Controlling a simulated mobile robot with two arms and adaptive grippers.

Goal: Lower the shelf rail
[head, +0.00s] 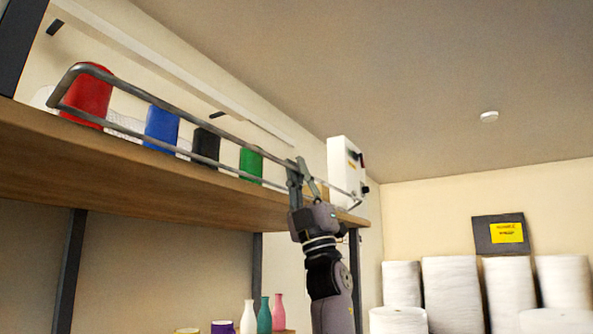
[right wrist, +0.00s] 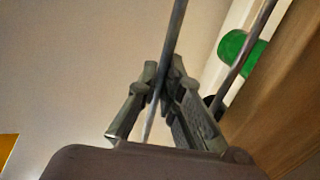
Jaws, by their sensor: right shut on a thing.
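The shelf rail (head: 180,108) is a grey metal bar frame along the front of the high wooden shelf (head: 150,180). It stands raised in front of the items there, with a rounded corner at its left end. My right gripper (head: 300,165) reaches up from below and is shut on the rail's upper bar, toward its right end. In the right wrist view the bar (right wrist: 174,45) passes between the fingers of the gripper (right wrist: 163,82), and a second bar (right wrist: 258,42) runs beside it, nearer the shelf. My left gripper is not in view.
Red (head: 87,96), blue (head: 161,127), black (head: 205,146) and green (head: 250,163) containers stand behind the rail. Bottles (head: 264,316) stand below. White rolls (head: 452,290) are stacked at right. The space right of my arm is open.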

